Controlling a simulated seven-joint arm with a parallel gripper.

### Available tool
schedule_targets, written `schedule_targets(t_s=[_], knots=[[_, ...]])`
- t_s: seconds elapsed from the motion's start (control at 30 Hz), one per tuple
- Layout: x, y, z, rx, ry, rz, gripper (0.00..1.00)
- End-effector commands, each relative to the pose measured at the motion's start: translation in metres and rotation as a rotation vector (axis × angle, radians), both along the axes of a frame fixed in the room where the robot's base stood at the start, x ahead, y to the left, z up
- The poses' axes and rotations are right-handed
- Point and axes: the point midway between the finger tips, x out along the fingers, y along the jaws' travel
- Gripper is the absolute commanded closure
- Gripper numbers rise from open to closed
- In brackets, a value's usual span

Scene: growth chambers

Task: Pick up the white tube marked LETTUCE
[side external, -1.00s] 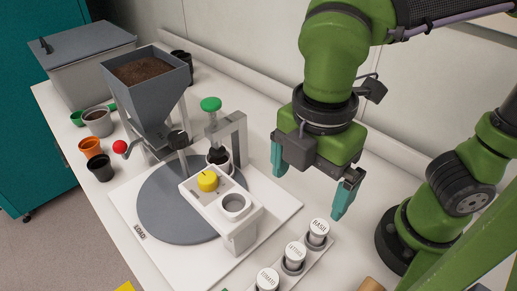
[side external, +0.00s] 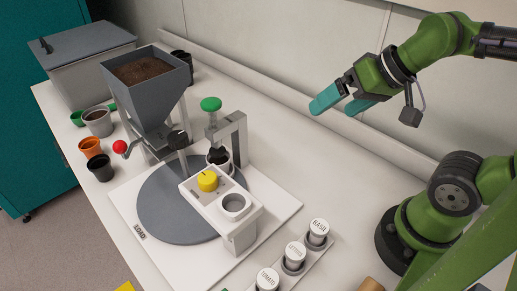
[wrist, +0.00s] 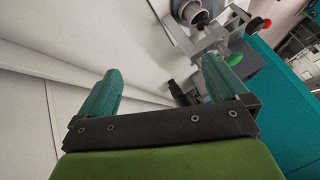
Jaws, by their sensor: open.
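The white tube marked LETTUCE (side external: 294,254) stands upright in the middle of a row in a pale holder (side external: 318,256) at the front of the bench. The BASIL tube (side external: 319,230) is behind it to the right, and the TOMATO tube (side external: 267,279) is in front to the left. My gripper (side external: 343,106) is open and empty, raised near the back wall, well above and behind the tubes, its fingers pointing left. In the wrist view, the two teal fingers of my gripper (wrist: 160,85) are apart with nothing between them; the tubes do not show there.
A machine with a grey turntable (side external: 175,205), a soil hopper (side external: 147,85), a yellow knob (side external: 207,181) and a green knob (side external: 211,104) stands left of the tubes. Pots (side external: 97,121) and a grey bin (side external: 88,65) are farther left. The bench behind the tubes is clear.

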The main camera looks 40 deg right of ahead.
Motion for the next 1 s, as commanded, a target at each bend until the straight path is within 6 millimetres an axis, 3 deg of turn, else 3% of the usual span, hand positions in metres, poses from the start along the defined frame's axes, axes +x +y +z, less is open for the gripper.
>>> schedule_targets(t_s=[0.4, 0.57, 0.83, 0.93, 1.0], knots=[[0.0, -0.001, 0.0, -0.002, 0.001, -0.001, 0.0], [0.0, -0.001, 0.0, -0.003, 0.002, 0.0, 0.24], [0.0, 0.0, 0.0, -0.002, 0.002, 0.001, 0.26], [0.0, 0.009, -0.004, -0.004, 0.022, 0.04, 0.26], [0.003, 0.026, -0.011, -0.014, 0.06, 0.112, 0.26]])
